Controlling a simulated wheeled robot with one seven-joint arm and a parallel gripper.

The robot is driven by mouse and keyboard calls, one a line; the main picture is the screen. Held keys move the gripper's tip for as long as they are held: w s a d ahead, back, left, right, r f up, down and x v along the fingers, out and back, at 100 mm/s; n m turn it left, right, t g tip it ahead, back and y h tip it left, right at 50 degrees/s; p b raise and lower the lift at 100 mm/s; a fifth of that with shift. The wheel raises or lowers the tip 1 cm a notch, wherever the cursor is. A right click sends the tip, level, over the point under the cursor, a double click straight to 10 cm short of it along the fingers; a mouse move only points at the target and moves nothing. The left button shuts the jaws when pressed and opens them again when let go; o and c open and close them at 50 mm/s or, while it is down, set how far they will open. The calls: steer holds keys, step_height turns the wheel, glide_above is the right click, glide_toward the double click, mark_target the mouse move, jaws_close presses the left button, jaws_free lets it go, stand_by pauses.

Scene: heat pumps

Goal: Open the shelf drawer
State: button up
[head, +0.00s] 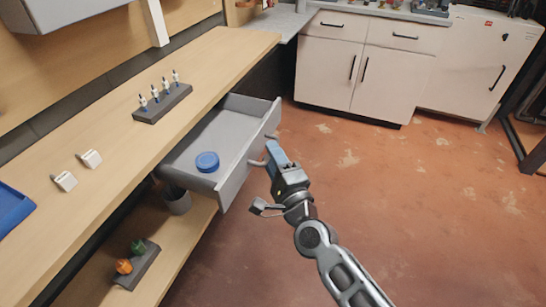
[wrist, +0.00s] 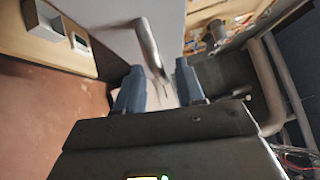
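The grey shelf drawer (head: 226,134) is pulled well out from under the wooden worktop in the head view. A round blue object (head: 207,162) lies inside it. A bar handle (head: 257,162) is on the drawer front, and it also shows in the wrist view (wrist: 149,42). My gripper (head: 273,152) is right at the drawer front, by the handle. In the wrist view its two blue fingers (wrist: 159,80) stand apart, with the handle's end lying in line with the gap. I cannot tell whether either finger touches the handle.
On the worktop (head: 120,125) stand a dark rack (head: 162,103) with several small blue-and-white items, two white blocks and a blue tray (head: 10,210). A lower shelf holds a grey cup and a dark holder. White cabinets (head: 365,60) stand behind. The floor at right is clear.

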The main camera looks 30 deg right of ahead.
steer(key=s+a+f+b, duration=0.1)
steer(key=s, duration=0.6)
steer(key=shift+s, duration=0.3)
steer(key=shift+s+a, duration=0.1)
stand_by(0.3)
steer(key=s+a+r+n+g+y, duration=0.1)
steer(key=s+r+n, duration=0.1)
steer(key=s+n, duration=0.5)
steer(key=s+a+r+n+g+y+p, duration=0.1)
steer(key=s+n, duration=0.6)
steer(key=s, duration=0.8)
steer(key=s+a+r+n+g+y, duration=0.1)
steer(key=s+r+n+g, duration=0.1)
steer(key=s+r+n, duration=0.2)
steer(key=s+n, duration=0.3)
steer(key=s, duration=0.3)
steer(key=shift+s+a+r, duration=0.2)
steer(key=shift+s, duration=0.2)
